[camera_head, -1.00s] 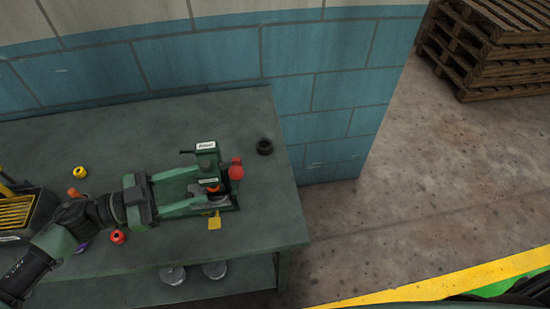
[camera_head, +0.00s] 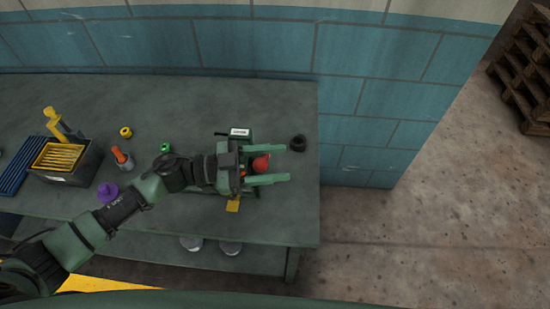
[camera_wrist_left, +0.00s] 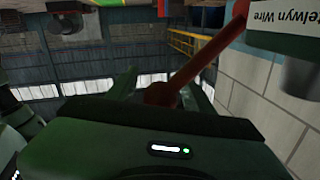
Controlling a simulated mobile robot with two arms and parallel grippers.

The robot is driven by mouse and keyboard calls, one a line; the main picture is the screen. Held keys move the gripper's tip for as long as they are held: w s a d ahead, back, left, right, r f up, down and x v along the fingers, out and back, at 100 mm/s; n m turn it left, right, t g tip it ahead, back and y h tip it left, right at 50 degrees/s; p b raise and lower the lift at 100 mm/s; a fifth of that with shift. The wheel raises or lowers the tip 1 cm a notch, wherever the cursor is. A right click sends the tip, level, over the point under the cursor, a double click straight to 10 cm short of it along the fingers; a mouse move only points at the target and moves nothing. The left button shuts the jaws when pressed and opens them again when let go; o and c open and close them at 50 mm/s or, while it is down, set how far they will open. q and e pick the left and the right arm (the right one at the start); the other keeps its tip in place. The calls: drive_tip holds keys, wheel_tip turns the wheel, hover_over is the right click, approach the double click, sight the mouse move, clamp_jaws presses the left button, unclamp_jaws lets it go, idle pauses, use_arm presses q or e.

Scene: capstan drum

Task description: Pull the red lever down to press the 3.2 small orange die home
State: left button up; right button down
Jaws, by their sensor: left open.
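The green press (camera_head: 240,132), with a white label on top, stands near the table's right end, largely hidden under my left gripper. Its red lever knob (camera_head: 261,163) shows between the two fingers of my open left gripper (camera_head: 278,167); I cannot tell whether they touch it. In the left wrist view the red lever (camera_wrist_left: 205,55) slants down from upper right to its dark red end, partly behind my gripper's body. A small bit of orange (camera_head: 243,173) shows beside the gripper, perhaps the die; its seating is hidden. My right gripper is not in view.
A black ring (camera_head: 298,143) lies right of the press and a yellow tab (camera_head: 233,203) sticks out in front. Left on the table (camera_head: 290,220) are a green ring (camera_head: 165,148), a yellow ring (camera_head: 126,132), a purple piece (camera_head: 107,193) and a dark bin (camera_head: 85,170).

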use_arm(q)
drive_tip(key=shift+a, duration=0.1)
drive_tip(key=shift+c, duration=1)
clamp_jaws()
idle(0.3)
